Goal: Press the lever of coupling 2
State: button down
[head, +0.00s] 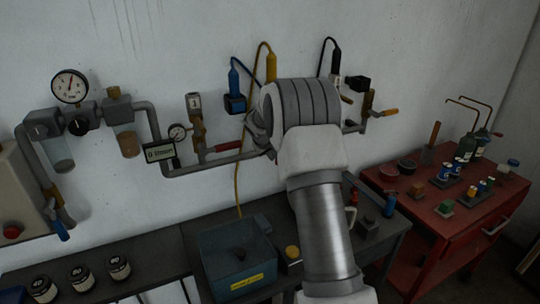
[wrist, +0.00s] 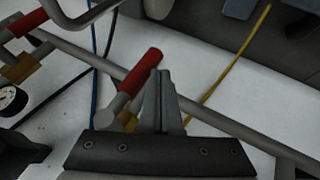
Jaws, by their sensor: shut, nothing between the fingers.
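In the head view a brass coupling (head: 197,130) stands on the wall pipe under a small numbered plate (head: 194,101), whose number I cannot read surely. A red-gripped lever (head: 229,147) reaches right from it. Another brass fitting with an orange-handled lever (head: 390,112) is right of my arm. I cannot tell which is coupling 2. In the wrist view my gripper (wrist: 164,74) is shut and empty. A red handle (wrist: 140,72) lies just left of the fingers; contact cannot be told. A second red handle (wrist: 27,23) is at the upper left. The head view hides my fingers behind my arm.
A grey pipe (wrist: 235,121) runs behind the fingers. A pressure gauge (head: 70,86) and small display (head: 160,152) are left on the wall. Blue, yellow and black cables hang nearby. A dark bench (head: 158,245) and red cabinet (head: 445,228) stand below, carrying small items.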

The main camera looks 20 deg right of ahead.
jog(key=shift+f+b, duration=0.15)
jog(key=shift+b, duration=0.4)
jog(key=shift+d+h+b, duration=0.2)
jog(key=shift+h+b, duration=0.2)
jog(key=shift+b, duration=0.45)
jog(key=shift+f+b, duration=0.2)
jog(key=shift+b, duration=0.4)
jog(key=d+r+n+t+h+b, duration=0.2)
jog(key=d+h+b, duration=0.7)
jog(key=b, duration=2.1)
jog(key=shift+w+r+n+t+h+b, duration=0.15)
jog(key=shift+r+n+t+h+b, duration=0.4)
jog(key=shift+n, duration=0.45)
jog(key=shift+d+r, duration=0.1)
jog(key=shift+r, duration=0.05)
